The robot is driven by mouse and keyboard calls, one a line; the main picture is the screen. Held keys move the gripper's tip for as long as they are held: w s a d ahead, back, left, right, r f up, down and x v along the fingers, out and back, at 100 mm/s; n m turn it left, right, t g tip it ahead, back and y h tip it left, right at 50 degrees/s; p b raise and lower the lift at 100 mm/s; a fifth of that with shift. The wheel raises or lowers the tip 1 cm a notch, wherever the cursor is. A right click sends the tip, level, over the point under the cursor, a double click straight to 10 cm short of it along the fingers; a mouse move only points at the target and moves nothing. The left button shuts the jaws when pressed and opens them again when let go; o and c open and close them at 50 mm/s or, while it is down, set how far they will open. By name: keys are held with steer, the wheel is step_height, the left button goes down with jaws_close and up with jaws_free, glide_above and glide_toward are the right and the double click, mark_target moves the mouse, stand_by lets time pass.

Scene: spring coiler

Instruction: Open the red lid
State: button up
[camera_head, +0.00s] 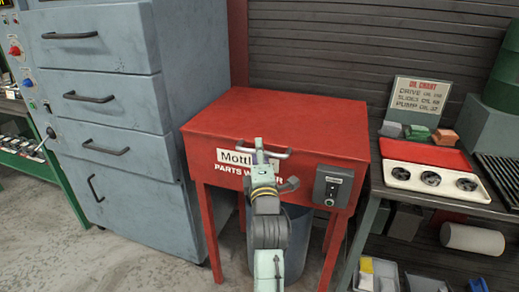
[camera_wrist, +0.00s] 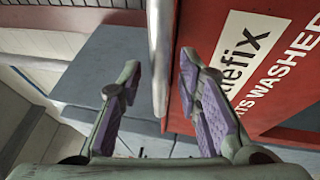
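The red lid (camera_head: 285,120) is the flat top of the red parts washer and lies shut. A pale metal bar handle (camera_head: 277,155) runs along its front edge. In the wrist view the handle (camera_wrist: 159,60) is a silver bar standing upright in the picture. My gripper (camera_head: 260,152) is at the handle, in front of the washer, and hides part of it. In the wrist view my gripper (camera_wrist: 160,72) is open, its purple pads on either side of the bar, with a visible gap on both sides. The exact depth between fingertips and bar is hard to tell.
A grey-blue drawer cabinet (camera_head: 110,90) stands close at the left of the washer. A switch box (camera_head: 332,187) is on the washer's front right. At the right a bench holds a red and white tray (camera_head: 440,179) and an oil chart sign (camera_head: 418,100). A slatted wall is behind.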

steer(key=shift+w, duration=0.15)
steer(key=shift+c, duration=0.2)
jaws_close()
stand_by(0.7)
